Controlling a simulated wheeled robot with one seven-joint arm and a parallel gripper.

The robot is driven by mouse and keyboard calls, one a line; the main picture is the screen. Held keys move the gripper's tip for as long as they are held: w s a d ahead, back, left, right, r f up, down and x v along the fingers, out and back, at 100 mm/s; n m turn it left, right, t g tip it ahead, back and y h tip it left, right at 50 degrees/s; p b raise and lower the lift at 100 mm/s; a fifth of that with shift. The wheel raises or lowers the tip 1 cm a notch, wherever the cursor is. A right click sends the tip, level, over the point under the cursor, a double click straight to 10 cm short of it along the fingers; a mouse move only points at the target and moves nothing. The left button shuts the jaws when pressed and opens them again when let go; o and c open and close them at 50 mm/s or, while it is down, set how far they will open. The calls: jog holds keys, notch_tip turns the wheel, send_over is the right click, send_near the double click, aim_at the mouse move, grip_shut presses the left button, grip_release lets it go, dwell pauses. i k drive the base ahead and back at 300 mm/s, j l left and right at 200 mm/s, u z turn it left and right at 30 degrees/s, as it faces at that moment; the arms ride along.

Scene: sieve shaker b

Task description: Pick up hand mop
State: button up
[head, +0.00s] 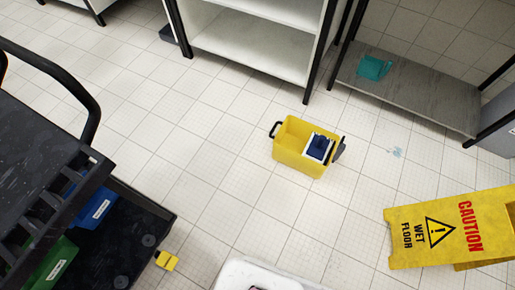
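I cannot make out a hand mop for certain in the head view. A yellow mop bucket (290,148) stands on the tiled floor near the middle, with a blue and white insert (319,148) at its right end and a dark handle at each end. A teal item (374,67), perhaps a cloth, lies on the low grey shelf at the upper right; its kind is unclear. My gripper is not in view.
A yellow wet-floor sign (450,228) is at the lower right. A black cart (140,215) with blue and green bins fills the left. White shelving (250,45) stands at the back. The tiled floor around the bucket is mostly clear, with a small bluish patch (397,151) to its right.

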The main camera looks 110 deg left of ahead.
aim_at(317, 149)
jog(key=k+j+u, duration=0.1)
jog(key=u, duration=2.75)
jog(key=l+u, duration=0.8)
jog(key=u, duration=0.2)
